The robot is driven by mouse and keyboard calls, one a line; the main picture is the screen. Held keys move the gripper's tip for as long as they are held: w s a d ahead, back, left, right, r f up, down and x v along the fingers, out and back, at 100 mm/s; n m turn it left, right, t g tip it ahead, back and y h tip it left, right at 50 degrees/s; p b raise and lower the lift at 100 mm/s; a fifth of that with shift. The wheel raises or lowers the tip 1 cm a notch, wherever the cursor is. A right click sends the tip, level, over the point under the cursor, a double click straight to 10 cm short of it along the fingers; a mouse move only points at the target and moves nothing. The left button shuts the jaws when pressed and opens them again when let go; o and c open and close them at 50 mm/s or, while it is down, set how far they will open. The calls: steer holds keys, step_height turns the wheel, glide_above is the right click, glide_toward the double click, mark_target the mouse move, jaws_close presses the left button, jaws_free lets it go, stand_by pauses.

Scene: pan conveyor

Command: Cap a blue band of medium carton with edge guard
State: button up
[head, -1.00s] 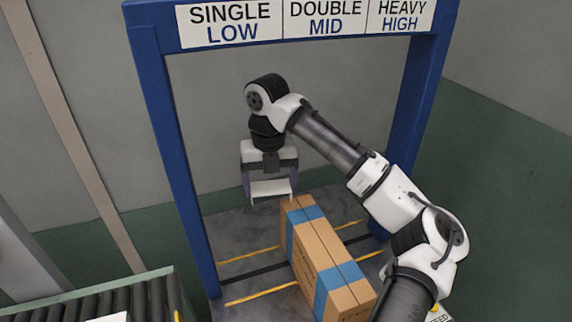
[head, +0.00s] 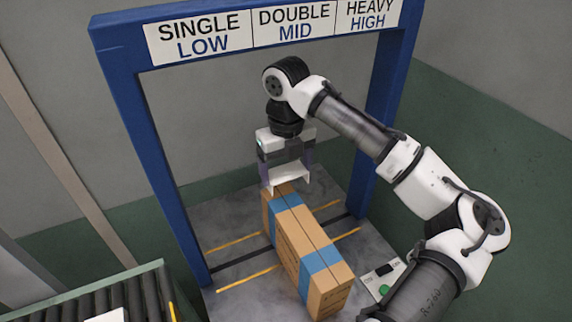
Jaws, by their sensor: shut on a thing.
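The medium carton (head: 318,252) is a long brown box lying on the grey floor plate under the blue frame. Two blue bands cross it, a far band (head: 286,201) and a near band (head: 320,260). My gripper (head: 288,168) points down above the carton's far end. It is shut on the white edge guard (head: 291,177), which hangs just over the far end, slightly beyond the far band. I cannot tell whether the guard touches the carton. The guard partly hides the carton's far end. The near band is bare.
The blue frame (head: 160,150) stands around the carton, with SINGLE LOW, DOUBLE MID and HEAVY HIGH signs on top. A roller conveyor (head: 130,296) is at lower left. A small panel with a green button (head: 384,290) lies right of the carton. The floor plate is clear left of the carton.

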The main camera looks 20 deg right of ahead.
steer(key=b, duration=0.4)
glide_above(286, 202)
steer(key=shift+s+f, duration=0.1)
steer(key=shift+f, duration=2.8)
steer(key=shift+f+b, duration=0.85)
steer(key=shift+f, duration=1.25)
steer(key=o, duration=0.9)
steer(key=shift+c, duration=0.2)
steer(key=shift+r, duration=0.1)
step_height(286, 202, up, 12)
steer(key=shift+b, duration=0.5)
